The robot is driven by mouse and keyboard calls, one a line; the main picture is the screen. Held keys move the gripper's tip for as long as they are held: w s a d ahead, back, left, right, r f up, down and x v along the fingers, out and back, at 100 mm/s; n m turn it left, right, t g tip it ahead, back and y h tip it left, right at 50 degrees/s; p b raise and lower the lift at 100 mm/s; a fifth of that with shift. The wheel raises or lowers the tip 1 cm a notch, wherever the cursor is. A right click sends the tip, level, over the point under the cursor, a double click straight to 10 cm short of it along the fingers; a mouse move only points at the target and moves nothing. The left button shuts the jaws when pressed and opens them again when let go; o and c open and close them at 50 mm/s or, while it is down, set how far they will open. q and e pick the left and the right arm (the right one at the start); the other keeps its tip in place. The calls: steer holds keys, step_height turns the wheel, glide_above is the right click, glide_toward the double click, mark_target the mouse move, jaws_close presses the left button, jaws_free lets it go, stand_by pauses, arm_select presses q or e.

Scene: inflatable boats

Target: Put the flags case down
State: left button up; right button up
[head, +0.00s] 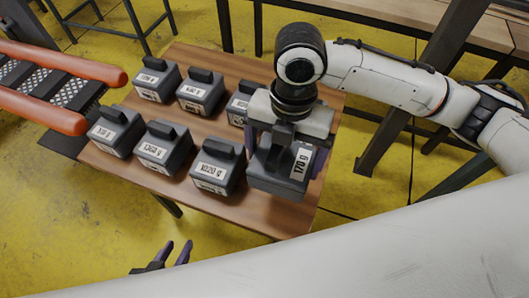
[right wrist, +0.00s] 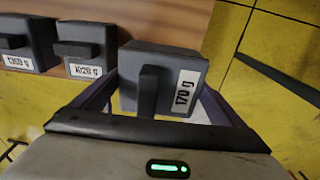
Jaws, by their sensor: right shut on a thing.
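A dark grey case (head: 272,180) with a white label reading 170 g is held in my right gripper (head: 287,152). In the right wrist view the case (right wrist: 130,95) sits between the two purple fingers, with its raised handle toward the camera. In the head view it appears over the right part of the wooden table (head: 250,213); I cannot tell whether its base touches the top. Nothing visible marks it as flags apart from the weight label. My left gripper (head: 177,243) is low in front of the table, empty, its purple fingers apart.
Several similar labelled cases stand in two rows on the table, including a near one (head: 217,168) left of the held case; one back case (head: 238,105) is partly hidden by my right gripper. A bench (head: 420,20) stands behind.

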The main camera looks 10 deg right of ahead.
step_height(320, 180, down, 10)
steer(key=shift+r+b, duration=0.25)
steer(key=shift+b, duration=0.15)
steer(key=shift+f, duration=0.1)
steer(key=o, duration=0.8)
steer(key=shift+o, duration=0.2)
steer(key=r, duration=0.8)
steer(key=r+p, duration=0.1)
steer(key=r, duration=0.3)
steer(key=shift+w+d+r, duration=0.1)
steer(key=shift+w+d, duration=0.1)
steer(key=shift+w, duration=0.05)
